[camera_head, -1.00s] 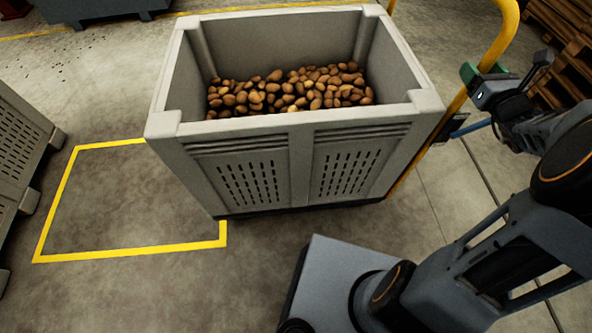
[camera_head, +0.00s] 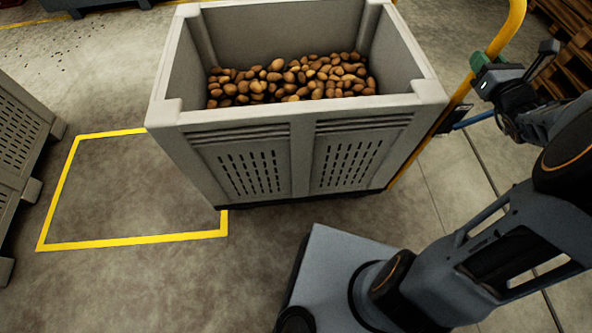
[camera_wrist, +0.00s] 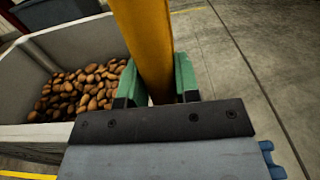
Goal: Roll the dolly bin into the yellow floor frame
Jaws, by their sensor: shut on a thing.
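The dolly bin (camera_head: 290,115) is a grey plastic crate partly filled with potatoes (camera_head: 290,80), in the middle of the head view. A yellow push handle (camera_head: 497,40) rises at its right end. The yellow floor frame (camera_head: 130,241) lies to the left of the bin. The bin's left end hides the frame's right side. My gripper (camera_head: 477,72) is shut on the handle at the bin's right. In the wrist view, the green fingers of my gripper (camera_wrist: 158,85) stand on both sides of the yellow handle post (camera_wrist: 145,40).
Another grey slatted crate (camera_head: 20,140) stands at the left edge, close beside the frame. A dark blue-grey container (camera_head: 95,5) is at the top left. Wooden pallets (camera_head: 570,55) are stacked at the top right. The floor inside the visible part of the frame is bare.

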